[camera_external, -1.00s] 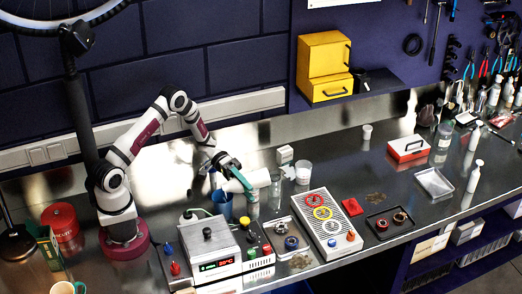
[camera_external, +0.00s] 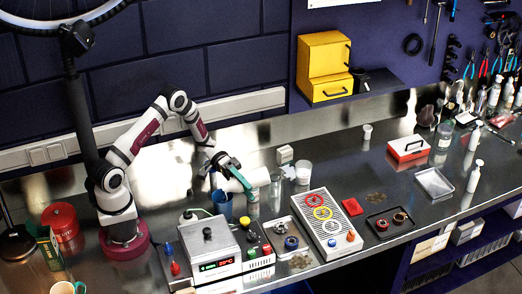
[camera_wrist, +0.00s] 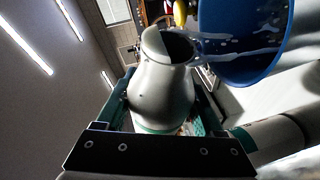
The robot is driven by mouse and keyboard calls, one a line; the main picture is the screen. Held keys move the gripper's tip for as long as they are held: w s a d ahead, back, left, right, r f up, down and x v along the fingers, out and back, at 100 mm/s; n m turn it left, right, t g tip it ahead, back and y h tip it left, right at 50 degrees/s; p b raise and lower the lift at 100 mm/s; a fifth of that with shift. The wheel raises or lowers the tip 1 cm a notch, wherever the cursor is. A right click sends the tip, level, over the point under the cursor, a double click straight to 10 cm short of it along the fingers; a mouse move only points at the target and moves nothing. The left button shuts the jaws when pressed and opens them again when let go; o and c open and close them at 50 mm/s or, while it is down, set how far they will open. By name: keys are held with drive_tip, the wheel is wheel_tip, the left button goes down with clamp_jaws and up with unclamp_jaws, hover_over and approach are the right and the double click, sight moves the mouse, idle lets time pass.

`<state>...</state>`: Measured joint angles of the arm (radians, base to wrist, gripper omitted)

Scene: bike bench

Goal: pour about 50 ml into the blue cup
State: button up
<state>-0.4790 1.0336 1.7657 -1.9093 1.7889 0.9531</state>
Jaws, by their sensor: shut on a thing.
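My gripper (camera_external: 241,184) has teal fingers and is shut on a white jug (camera_external: 258,178). The jug is tipped well over, close to horizontal, above the bench. In the wrist view the jug (camera_wrist: 160,92) sits between the fingers, with its open mouth and spout facing away from the gripper. The blue cup (camera_external: 222,207) stands upright on the bench, below and left of my gripper. In the wrist view the blue cup (camera_wrist: 240,62) looms large at the upper right, beside the jug's mouth. Pale streaks show near its rim.
A hot plate with a red display (camera_external: 212,250) stands in front of the cup. Clear containers (camera_external: 303,172) stand to the right of the jug. A panel with coloured rings (camera_external: 326,222) lies farther right. The bench behind the arm is mostly clear.

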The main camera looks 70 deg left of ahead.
sight(254, 181)
drive_tip(key=shift+s+r+m, duration=0.1)
drive_tip(key=shift+r+m, duration=0.2)
idle(0.9)
